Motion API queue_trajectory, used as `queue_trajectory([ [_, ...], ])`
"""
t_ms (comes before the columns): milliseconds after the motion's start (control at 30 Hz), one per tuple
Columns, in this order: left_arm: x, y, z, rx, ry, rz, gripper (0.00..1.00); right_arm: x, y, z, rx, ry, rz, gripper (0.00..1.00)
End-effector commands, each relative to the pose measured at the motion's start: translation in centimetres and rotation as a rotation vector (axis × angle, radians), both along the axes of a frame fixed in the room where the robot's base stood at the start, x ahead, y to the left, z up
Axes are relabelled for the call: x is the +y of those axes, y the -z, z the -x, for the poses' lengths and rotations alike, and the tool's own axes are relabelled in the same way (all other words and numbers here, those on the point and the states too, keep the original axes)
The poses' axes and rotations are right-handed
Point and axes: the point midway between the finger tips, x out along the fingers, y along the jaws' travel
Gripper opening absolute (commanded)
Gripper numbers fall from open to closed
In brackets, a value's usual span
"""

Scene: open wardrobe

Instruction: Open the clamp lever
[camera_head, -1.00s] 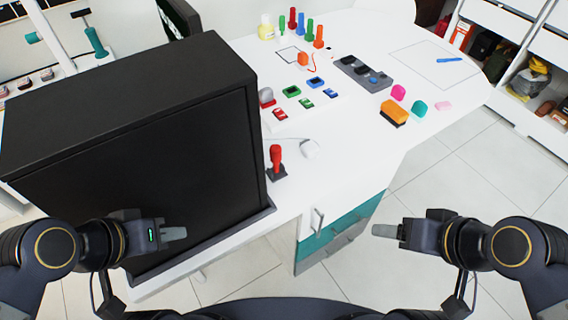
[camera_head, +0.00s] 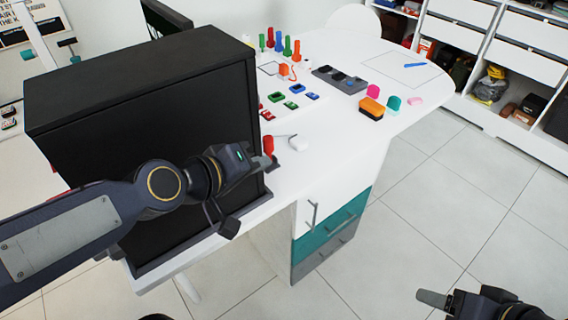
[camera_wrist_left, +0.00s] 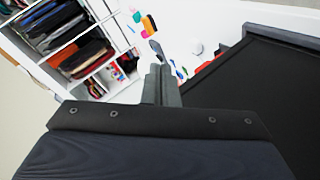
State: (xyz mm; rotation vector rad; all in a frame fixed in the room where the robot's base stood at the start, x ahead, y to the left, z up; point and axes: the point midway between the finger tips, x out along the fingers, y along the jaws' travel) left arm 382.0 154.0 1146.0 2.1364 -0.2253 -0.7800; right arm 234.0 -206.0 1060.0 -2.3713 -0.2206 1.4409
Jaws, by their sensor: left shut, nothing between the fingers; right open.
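The clamp lever, with an upright red handle (camera_head: 268,146), stands at the table's near edge beside the black cabinet. My left gripper (camera_head: 264,163) is shut and empty, its tips overlapping the lower part of the red handle in the head view. I cannot tell whether they touch; the lever's dark base is mostly hidden behind the gripper. In the left wrist view my shut fingers (camera_wrist_left: 161,85) point toward the table, and a red patch right of them may be the handle. My right gripper (camera_head: 433,299) is open and empty at the lower right, over the floor.
The large black cabinet (camera_head: 170,130) stands left of the lever, under my left arm. A white mouse-like object (camera_head: 298,143) lies right of the lever. Coloured blocks and an orange brush (camera_head: 371,108) lie farther back. Drawers (camera_head: 330,228) are below the table; the floor at right is clear.

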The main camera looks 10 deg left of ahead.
Motion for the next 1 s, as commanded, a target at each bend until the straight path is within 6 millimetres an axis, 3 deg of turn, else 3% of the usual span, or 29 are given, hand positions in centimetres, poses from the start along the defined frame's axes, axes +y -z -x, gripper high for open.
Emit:
queue_trajectory([
  [267,-2.4,1.3,-7.4,-0.09,-0.245,0.262,0.0,0.0,4.2,0.0,0.0,0.0,0.0,0.65],
  [400,-3.8,4.1,-11.7,-0.147,-0.488,0.427,0.0,0.0,7.4,0.0,0.0,0.0,0.0,0.65],
  [500,-4.7,7.3,-13.5,-0.203,-0.703,0.515,0.0,0.0,9.7,0.0,0.0,0.0,0.0,0.65],
  [600,-5.4,10.6,-13.4,-0.284,-0.906,0.555,0.0,0.0,11.7,0.0,0.0,0.0,0.0,0.65],
  [733,-6.2,13.9,-11.6,-0.407,-1.108,0.551,0.0,0.0,13.5,0.0,0.0,0.0,0.0,0.65],
  [900,-6.9,15.6,-9.1,-0.529,-1.24,0.524,0.0,0.0,14.5,0.0,0.0,0.0,0.0,0.65],
  [1000,-6.8,15.7,-8.7,-0.555,-1.265,0.516,0.0,0.0,14.5,0.0,0.0,0.0,0.0,0.65],
])
